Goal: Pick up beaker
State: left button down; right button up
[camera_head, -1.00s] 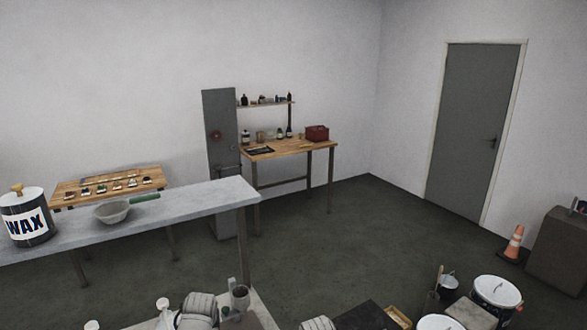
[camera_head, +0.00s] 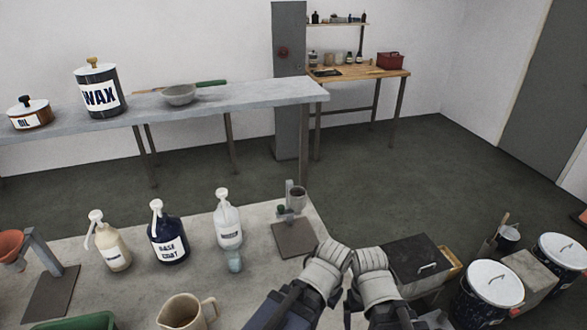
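No vessel in view is plainly marked as the beaker. A beige jug (camera_head: 183,314) with a handle stands upright at the bottom of the picture, its base cut off by the edge. I cannot tell which is the beaker. My two arms show at the bottom centre, near the bench's right edge, away from these vessels. Neither gripper's fingertips can be seen.
On the near bench (camera_head: 190,235) stand a cream pump bottle (camera_head: 116,256), a dark blue base coat bottle (camera_head: 170,246) and a white pump bottle (camera_head: 228,228). An orange funnel (camera_head: 10,245) is left, a green tray (camera_head: 82,322) below. Lidded buckets (camera_head: 492,283) stand right.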

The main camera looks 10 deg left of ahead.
aim_at(232, 253)
jog(key=k, duration=0.45)
jog(key=k+u, duration=0.2)
jog(key=u, duration=2.05)
jog(key=l+u, duration=0.1)
jog(key=l, duration=0.25)
jog(key=k+l+u, duration=0.1)
jog(key=l, duration=0.25)
jog(key=k+l+u, duration=0.1)
jog(key=l, duration=0.2)
jog(key=z, duration=1.25)
